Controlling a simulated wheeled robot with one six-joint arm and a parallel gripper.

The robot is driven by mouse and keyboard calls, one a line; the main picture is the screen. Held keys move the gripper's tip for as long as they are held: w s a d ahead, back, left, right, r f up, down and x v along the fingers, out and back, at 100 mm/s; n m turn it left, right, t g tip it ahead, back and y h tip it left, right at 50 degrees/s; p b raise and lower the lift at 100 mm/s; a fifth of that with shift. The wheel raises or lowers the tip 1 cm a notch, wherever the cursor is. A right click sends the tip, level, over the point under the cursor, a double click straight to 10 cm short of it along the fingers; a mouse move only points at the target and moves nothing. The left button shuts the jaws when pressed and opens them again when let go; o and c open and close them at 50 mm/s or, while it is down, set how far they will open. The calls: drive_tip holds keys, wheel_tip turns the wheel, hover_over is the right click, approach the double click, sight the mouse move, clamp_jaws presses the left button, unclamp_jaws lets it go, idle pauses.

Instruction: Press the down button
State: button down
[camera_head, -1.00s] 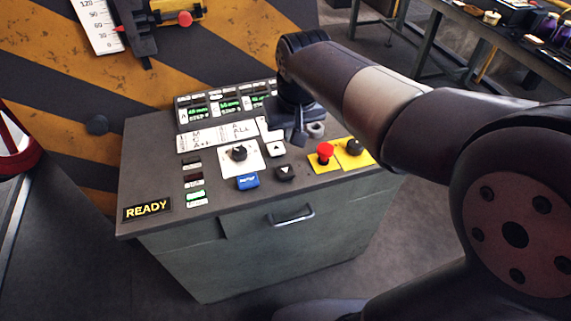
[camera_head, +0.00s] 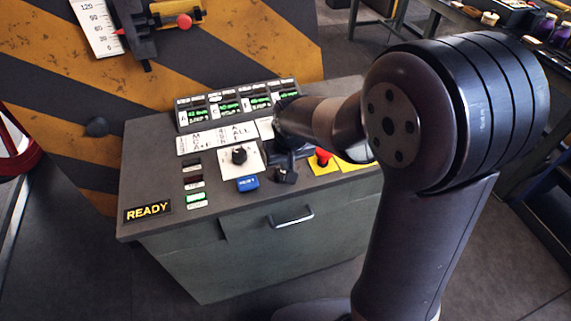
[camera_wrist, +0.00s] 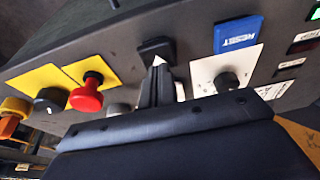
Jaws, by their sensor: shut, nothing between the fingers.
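The down button is a small black square on the sloping top of the grey control console (camera_head: 150,150). In the wrist view the down button (camera_wrist: 157,48) shows just beyond my fingertips, with part of its white mark covered. My gripper (camera_head: 284,176) is shut and empty, and its tips are at the button's edge in the head view, where they hide most of it. The gripper fingers also show in the wrist view (camera_wrist: 158,66). I cannot tell whether the tips touch the button. The up button is mostly hidden behind my gripper.
Close by are the blue RESET button (camera_head: 247,184), a black selector knob (camera_head: 239,155) on a white plate and a red mushroom button (camera_head: 322,156) on yellow. A READY display (camera_head: 147,210) is lit. A drawer handle (camera_head: 291,217) sticks out in front.

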drive_tip(key=shift+f, duration=0.65)
drive_tip(key=shift+f, duration=0.1)
